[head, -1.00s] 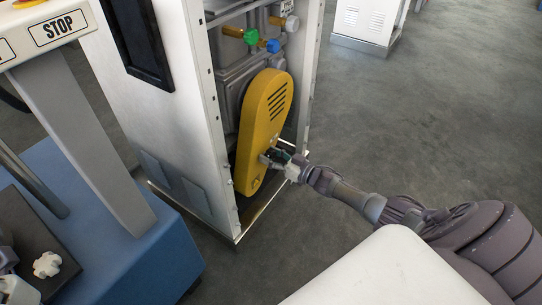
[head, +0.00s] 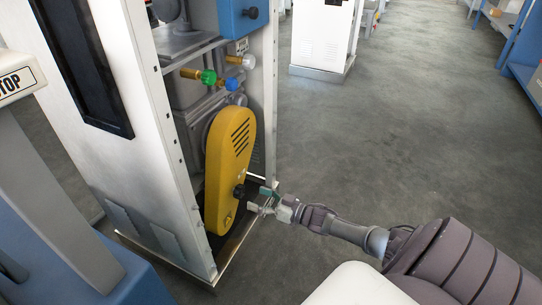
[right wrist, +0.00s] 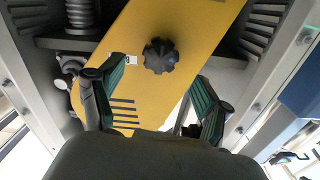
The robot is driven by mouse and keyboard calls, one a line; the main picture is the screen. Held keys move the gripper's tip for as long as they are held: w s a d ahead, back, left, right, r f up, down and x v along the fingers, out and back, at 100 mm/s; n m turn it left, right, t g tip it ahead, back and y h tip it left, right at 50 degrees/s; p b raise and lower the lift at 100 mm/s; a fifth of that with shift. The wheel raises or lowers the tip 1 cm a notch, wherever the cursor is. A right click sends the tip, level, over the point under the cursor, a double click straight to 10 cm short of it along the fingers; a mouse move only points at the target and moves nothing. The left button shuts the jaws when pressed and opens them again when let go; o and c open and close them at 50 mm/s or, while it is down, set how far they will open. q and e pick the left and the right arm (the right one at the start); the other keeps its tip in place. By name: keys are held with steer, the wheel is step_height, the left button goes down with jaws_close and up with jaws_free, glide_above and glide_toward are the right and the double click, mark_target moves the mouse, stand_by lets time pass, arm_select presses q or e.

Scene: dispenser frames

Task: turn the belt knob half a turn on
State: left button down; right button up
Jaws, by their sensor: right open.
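The belt knob (head: 239,192) is a black lobed knob on the lower part of the yellow belt guard (head: 226,150). In the right wrist view the knob (right wrist: 160,56) stands out from the guard, past the fingertips and roughly midway between them. My right gripper (head: 264,198) is open and empty, just to the right of the knob and apart from it. In the right wrist view the two green-padded fingers of my right gripper (right wrist: 160,90) are spread wide. My left gripper is not in view.
The white cabinet frame (head: 150,130) surrounds the guard, with a front post (head: 271,100) beside my right arm. Green (head: 208,77) and blue (head: 231,84) knobs sit above the guard. Open grey floor (head: 400,130) lies to the right.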

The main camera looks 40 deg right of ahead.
steer(key=v, duration=0.5)
steer(key=shift+s, duration=0.1)
stand_by(0.4)
